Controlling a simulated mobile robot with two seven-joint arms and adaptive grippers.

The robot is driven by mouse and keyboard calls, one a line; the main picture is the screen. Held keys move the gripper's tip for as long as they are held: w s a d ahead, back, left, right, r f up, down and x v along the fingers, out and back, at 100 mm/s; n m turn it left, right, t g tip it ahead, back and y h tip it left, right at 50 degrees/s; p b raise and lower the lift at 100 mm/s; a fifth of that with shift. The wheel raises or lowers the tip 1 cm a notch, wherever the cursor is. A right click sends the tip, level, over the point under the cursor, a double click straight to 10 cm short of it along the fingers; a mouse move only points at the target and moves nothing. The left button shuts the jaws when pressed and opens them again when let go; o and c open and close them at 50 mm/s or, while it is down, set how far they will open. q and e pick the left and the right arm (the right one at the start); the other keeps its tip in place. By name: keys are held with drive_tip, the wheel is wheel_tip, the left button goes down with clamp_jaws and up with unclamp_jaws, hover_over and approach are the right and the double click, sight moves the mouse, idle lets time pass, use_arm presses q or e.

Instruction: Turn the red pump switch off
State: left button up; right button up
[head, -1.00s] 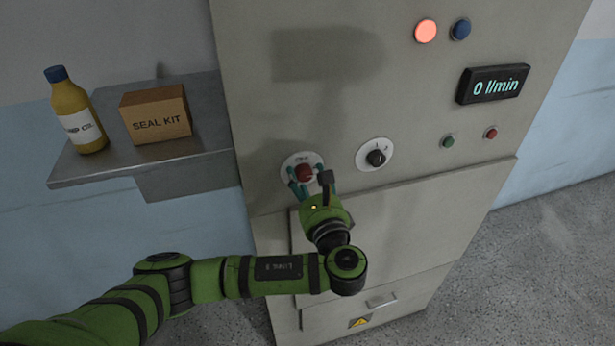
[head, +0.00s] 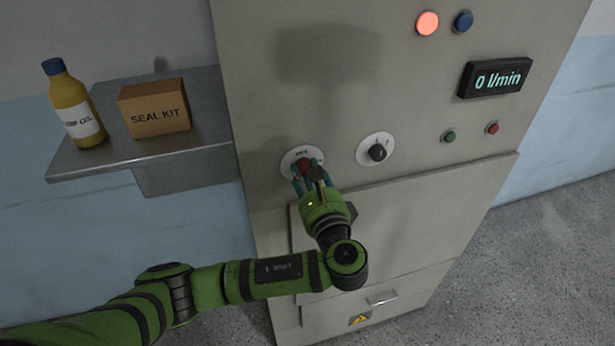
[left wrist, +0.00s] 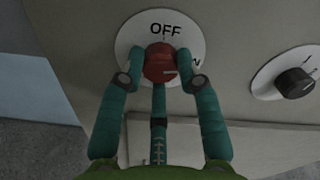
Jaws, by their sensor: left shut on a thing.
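The red pump switch (head: 304,166) is a round knob on a white dial plate on the front of the grey cabinet. My left gripper (head: 308,174) is shut on it, its teal fingers on both sides of the knob. In the left wrist view the red knob (left wrist: 160,64) sits between the fingertips (left wrist: 162,66). The word OFF stands at the top of the plate. A pale mark on the knob points to the right, toward a partly hidden letter N. My right gripper is not in view.
A black knob (head: 377,152) on a white plate sits right of the red one. A shelf (head: 190,139) at left holds an oil bottle (head: 73,105) and a seal kit box (head: 155,108).

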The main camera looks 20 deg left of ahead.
use_arm(q)
drive_tip(key=shift+n+b, duration=6.05)
drive_tip(key=shift+n, duration=1.85)
drive_tip(key=o, duration=1.1)
drive_tip(key=shift+o, duration=0.2)
drive_tip(key=shift+r, duration=0.1)
